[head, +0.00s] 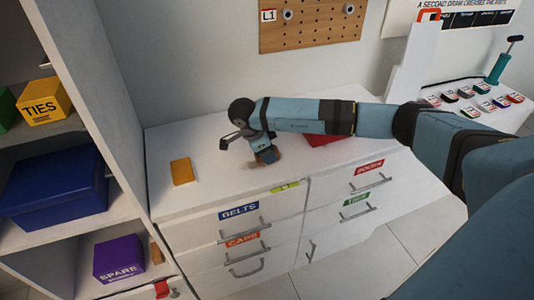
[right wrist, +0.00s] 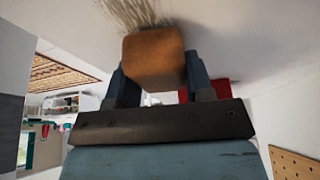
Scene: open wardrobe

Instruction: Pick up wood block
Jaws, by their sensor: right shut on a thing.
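My right gripper (head: 266,153) is shut on a brown wooden block-shaped piece just above the white dresser top. In the right wrist view, this held wooden piece (right wrist: 154,59) sits between the two fingers (right wrist: 156,88), and thin bristles stick out beyond it, like a brush. In the head view the held piece is small and partly hidden by the gripper. A separate flat orange-tan block (head: 182,171) lies on the dresser top, left of the gripper and apart from it. My left gripper is not in view.
The white dresser (head: 220,185) has labelled drawers. A red item (head: 322,140) lies behind my right arm. At left, a shelf unit (head: 125,130) holds a yellow TIES box (head: 45,101), a blue box (head: 50,187) and a purple box (head: 118,258). A pegboard (head: 310,25) hangs behind.

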